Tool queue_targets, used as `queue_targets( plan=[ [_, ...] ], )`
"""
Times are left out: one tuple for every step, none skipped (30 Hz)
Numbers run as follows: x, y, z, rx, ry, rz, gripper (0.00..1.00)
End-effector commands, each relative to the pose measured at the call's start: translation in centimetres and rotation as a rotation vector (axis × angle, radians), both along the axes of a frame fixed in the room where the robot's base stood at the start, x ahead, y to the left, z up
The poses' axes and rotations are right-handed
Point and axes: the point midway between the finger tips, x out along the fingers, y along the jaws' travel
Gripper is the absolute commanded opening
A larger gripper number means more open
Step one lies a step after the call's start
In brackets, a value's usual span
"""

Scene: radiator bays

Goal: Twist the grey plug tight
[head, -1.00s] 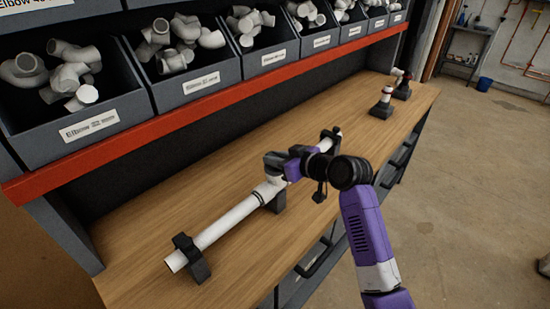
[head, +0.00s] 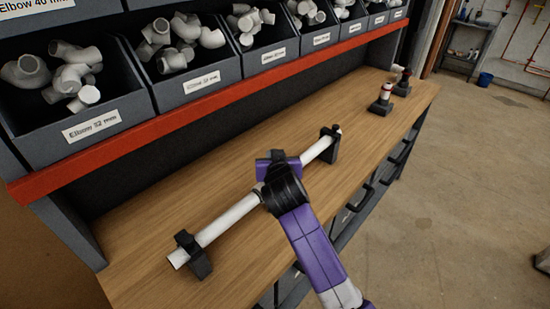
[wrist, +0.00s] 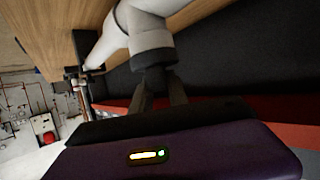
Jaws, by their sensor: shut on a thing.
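A white pipe (head: 230,218) with a branch fitting in its middle lies in dark clamps on the wooden bench. In the wrist view the white fitting (wrist: 120,42) shows large, with a grey collar (wrist: 152,40) on its branch. The dark grey plug (wrist: 156,60) sits at the collar's end, in line with it. My gripper (wrist: 158,82) has its two dark fingers shut on the plug. How far the plug is seated I cannot tell. In the head view my purple wrist and arm cover the plug, the fingertips and most of the fitting.
Dark clamps (head: 193,256) and (head: 330,146) hold the pipe ends. Bins of white elbows (head: 82,100) stand on the shelf behind a red rail (head: 110,146). Two small stands with fittings (head: 383,100) are at the bench's far right. Bare bench lies left of the pipe.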

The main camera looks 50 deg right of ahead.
Motion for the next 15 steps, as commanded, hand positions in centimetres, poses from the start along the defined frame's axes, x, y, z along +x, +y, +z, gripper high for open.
queue_targets(
  plan=[
    [0.25,0.38,-0.4,-0.001,0.0,-0.033,0.0],
    [0.26,0.34,-0.4,-0.001,-0.001,-0.061,0.0],
    [0.29,0.37,-0.41,-0.001,0.0,-0.097,0.0],
    [0.29,0.38,-0.46,-0.001,-0.001,-0.126,0.0],
    [0.31,0.37,-0.48,0.0,-0.001,-0.155,0.0],
    [0.31,0.38,-0.55,0.0,0.0,-0.193,0.0],
    [0.3,0.32,-0.52,0.001,-0.002,-0.223,0.0],
    [0.29,0.33,-0.57,0.001,-0.001,-0.251,0.0],
    [0.3,0.29,-0.58,0.0,-0.002,-0.29,0.0],
    [0.29,0.33,-0.61,0.001,-0.002,-0.319,0.0],
    [0.3,0.29,-0.59,0.001,-0.002,-0.348,0.0],
    [0.3,0.31,-0.6,0.001,-0.002,-0.385,0.0],
    [0.27,0.26,-0.62,0.003,-0.002,-0.414,0.0],
    [0.28,0.27,-0.64,0.003,-0.001,-0.441,0.0],
    [0.26,0.24,-0.64,0.003,-0.002,-0.477,0.0]
  ],
)
